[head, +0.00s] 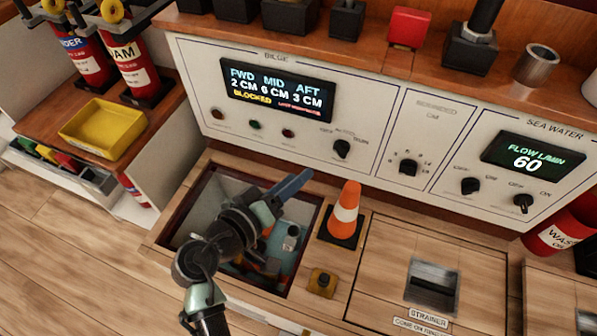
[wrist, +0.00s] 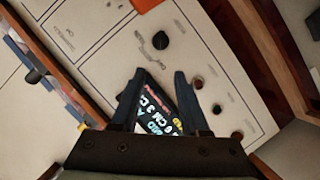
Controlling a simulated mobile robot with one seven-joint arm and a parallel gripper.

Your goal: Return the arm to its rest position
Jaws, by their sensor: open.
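My gripper (head: 291,184) is in the head view, above the open bilge hatch (head: 178,236) and in front of the white bilge panel (head: 208,61). In the wrist view my gripper (wrist: 154,92) has its two dark fingers apart with nothing between them. The bilge display (wrist: 158,113) shows beyond the fingers there, apart from them. My arm reaches up from the bottom of the head view and hides part of the hatch opening.
An orange and white cone (head: 345,212) stands right of the hatch. A yellow-topped block (head: 321,283) sits in front of it. A strainer cover (head: 389,266) is further right. A yellow tray (head: 102,129) and fire extinguishers (head: 133,62) are at left. Wooden floor (head: 62,262) at lower left is clear.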

